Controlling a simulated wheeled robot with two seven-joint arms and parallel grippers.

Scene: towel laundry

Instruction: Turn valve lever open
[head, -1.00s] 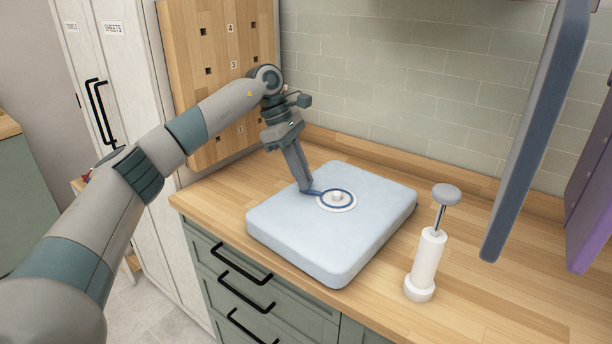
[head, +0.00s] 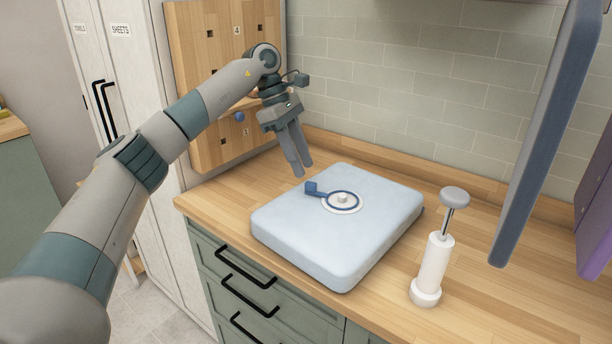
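The valve (head: 342,200) is a white disc with a blue ring on top of a pale blue cushion-like pad (head: 300,232) on the wooden counter. Its blue lever (head: 316,189) points left from the ring and ends in a raised blue tab. My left gripper (head: 301,173) hangs just above and behind the lever tab, apart from it. Its two fingers are spread a little and nothing is between them. My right gripper is not in the view.
A white hand pump (head: 432,264) with a grey knob stands on the counter (head: 500,290) right of the pad. A long blue-grey panel (head: 545,140) hangs at the right. A wooden board with square holes (head: 205,60) stands behind my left arm. Black-handled drawers (head: 230,285) are below.

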